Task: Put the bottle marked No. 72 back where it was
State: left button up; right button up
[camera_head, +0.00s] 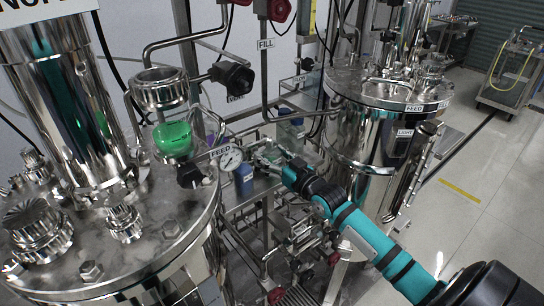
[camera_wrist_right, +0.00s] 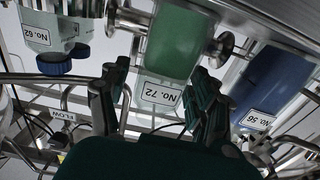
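In the right wrist view the bottle marked No. 72 (camera_wrist_right: 175,45) has green contents and a white label. It appears between the two dark fingers of my right gripper (camera_wrist_right: 163,78), which stand apart with a visible gap beside the bottle. I cannot make out the No. 72 bottle there. My left gripper is out of view.
The wrist view shows a blue bottle marked No. 56 (camera_wrist_right: 268,85) at right and a No. 62 bottle (camera_wrist_right: 45,28) at left.

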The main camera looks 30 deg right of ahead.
jog(key=shift+r, duration=0.15)
jog(key=s+d+b, duration=0.1)
jog(key=s, duration=1.1)
dwell(2.0)
